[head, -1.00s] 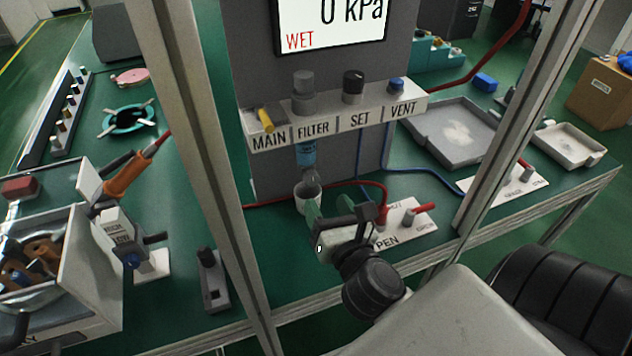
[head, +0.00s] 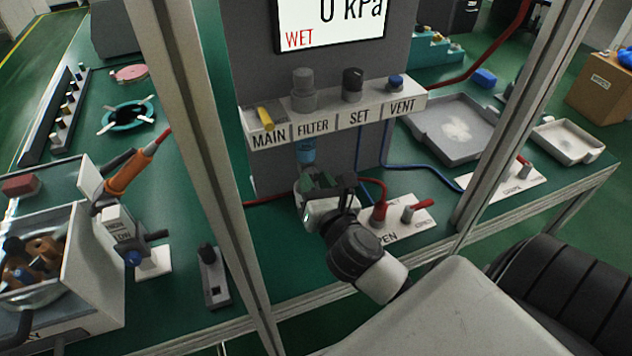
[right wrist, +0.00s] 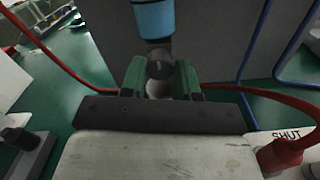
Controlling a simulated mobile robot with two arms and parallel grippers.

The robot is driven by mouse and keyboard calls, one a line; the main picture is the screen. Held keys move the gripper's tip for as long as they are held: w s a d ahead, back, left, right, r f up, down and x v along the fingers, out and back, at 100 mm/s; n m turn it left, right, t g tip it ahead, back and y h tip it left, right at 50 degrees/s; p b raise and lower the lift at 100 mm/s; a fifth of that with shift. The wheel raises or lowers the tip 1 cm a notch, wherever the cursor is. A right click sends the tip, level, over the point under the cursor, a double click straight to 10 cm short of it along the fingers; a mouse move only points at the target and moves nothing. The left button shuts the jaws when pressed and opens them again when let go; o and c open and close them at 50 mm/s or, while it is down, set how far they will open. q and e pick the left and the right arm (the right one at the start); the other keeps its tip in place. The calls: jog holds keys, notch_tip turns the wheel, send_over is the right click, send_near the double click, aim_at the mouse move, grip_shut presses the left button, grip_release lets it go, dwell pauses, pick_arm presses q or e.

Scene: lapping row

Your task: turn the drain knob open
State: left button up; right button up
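The blue filter bowl (head: 305,152) hangs under the FILTER label on the panel. It also shows at the top of the right wrist view (right wrist: 154,18). Below it, the dark grey drain knob (right wrist: 160,68) points down; in the head view my gripper hides it. My right gripper (head: 322,182) is directly under the bowl. In the right wrist view its two green-padded fingers (right wrist: 161,80) stand apart, one on each side of the knob; firm contact is not visible. A pale cup (right wrist: 158,89) is partly hidden behind the fingers. My left gripper is not in view.
A white plate with a red-handled valve (head: 408,213) lies right of my gripper, with a red hose running to it. Metal frame posts (head: 205,150) stand left and right. The panel's knob shelf (head: 340,118) overhangs the gripper. A blue tube hangs to the right.

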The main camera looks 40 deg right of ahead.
jog(key=shift+c, duration=0.9)
jog(key=shift+r+n+p, duration=0.2)
jog(key=shift+n+p, duration=0.4)
jog(key=shift+p, duration=0.3)
jog(key=n+p, duration=0.8)
jog(key=p, duration=0.1)
jog(key=shift+p, duration=0.3)
jog(key=shift+n+p, duration=0.8)
jog(key=shift+n, duration=0.4)
jog(key=n+p, duration=0.2)
jog(key=n, duration=0.1)
jog(key=shift+p, duration=0.35)
jog(key=shift+f+n+p, duration=0.2)
jog(key=shift+n+p, duration=0.7)
jog(key=shift+n, duration=0.7)
jog(key=o, duration=0.9)
